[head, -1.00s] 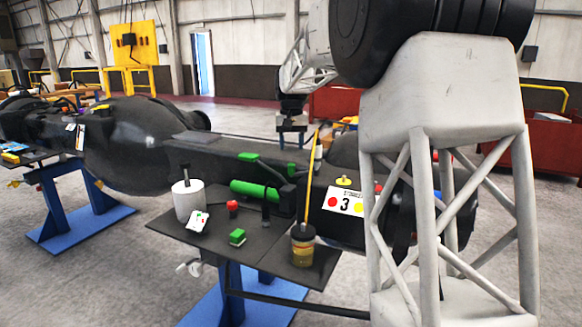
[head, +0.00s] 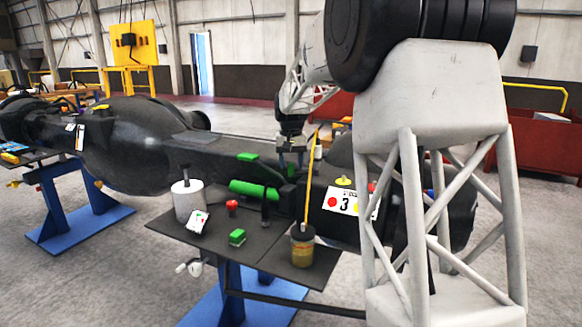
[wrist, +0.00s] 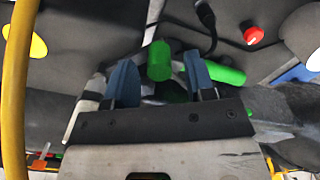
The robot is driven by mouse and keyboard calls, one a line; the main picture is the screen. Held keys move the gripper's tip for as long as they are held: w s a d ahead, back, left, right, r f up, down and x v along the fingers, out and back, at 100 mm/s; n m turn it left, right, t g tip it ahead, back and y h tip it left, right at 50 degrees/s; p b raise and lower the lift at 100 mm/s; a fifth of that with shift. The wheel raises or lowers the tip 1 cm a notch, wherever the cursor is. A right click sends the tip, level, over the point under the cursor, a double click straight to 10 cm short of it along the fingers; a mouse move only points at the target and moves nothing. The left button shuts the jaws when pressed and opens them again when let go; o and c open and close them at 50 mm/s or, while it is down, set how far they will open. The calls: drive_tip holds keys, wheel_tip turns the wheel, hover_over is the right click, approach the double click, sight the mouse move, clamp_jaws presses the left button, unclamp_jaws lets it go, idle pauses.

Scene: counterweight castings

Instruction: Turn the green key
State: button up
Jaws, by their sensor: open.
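In the wrist view a bright green piece (wrist: 159,60), which looks like the green key, shows between the two blue fingers of my gripper (wrist: 157,66). The fingers are open, one on each side of it, and I cannot tell whether either touches it. In the head view my gripper (head: 291,163) is low over the dark casting, and the green piece there is mostly hidden by it. A longer green cylinder (head: 254,190) lies just left of the gripper; it also shows in the wrist view (wrist: 218,71).
A thin yellow rod rises from a jar (head: 302,246) near the gripper; the rod (wrist: 14,90) runs along the wrist view's left edge. A red button (head: 232,207), a white cylinder (head: 187,201) and a small green block (head: 237,237) stand on the dark shelf.

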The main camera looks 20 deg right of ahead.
drive_tip(key=shift+f, duration=0.75)
clamp_jaws()
